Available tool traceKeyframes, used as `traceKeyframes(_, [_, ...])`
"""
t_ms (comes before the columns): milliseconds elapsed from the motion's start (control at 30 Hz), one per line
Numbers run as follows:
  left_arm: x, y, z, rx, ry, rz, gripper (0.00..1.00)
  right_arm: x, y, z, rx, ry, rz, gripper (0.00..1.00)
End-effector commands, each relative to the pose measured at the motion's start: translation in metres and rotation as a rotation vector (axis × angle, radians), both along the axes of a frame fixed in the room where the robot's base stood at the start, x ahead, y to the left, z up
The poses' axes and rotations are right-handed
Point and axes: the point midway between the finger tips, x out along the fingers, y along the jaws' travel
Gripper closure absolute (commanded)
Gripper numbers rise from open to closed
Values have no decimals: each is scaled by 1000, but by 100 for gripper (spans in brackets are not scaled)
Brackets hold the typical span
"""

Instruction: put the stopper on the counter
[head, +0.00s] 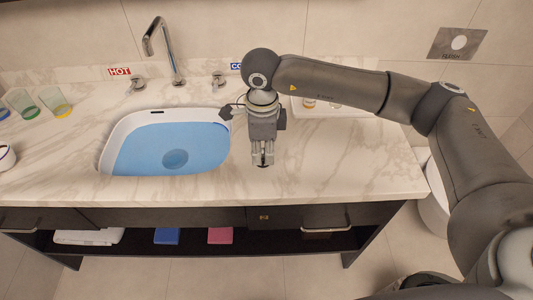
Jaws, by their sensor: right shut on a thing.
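My right gripper (262,158) points down over the counter (340,165), to the right of the sink and near the counter's front edge. It is shut on a small dark thing at its fingertips, which seems to be the stopper (263,165); the fingers hide most of it. I cannot tell whether it touches the counter. The counter is pale marble with grey veins. My left gripper is not in view.
The sink (120,135) looks blue inside, with a round drain (175,158). A faucet (160,40) stands behind it. Several coloured glasses (55,103) stand at the left. A white tray (350,112) with small items lies behind my right arm. The front right counter is clear.

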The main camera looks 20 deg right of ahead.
Motion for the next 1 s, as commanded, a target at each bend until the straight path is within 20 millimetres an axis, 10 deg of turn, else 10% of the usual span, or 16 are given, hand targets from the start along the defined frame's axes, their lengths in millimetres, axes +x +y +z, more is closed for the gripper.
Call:
traceKeyframes(933, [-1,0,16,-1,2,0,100,18,-13,-62,1,-1,-1,100])
traceKeyframes(1000, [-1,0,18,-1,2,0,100,18,-13,-60,0,-1,-1,75])
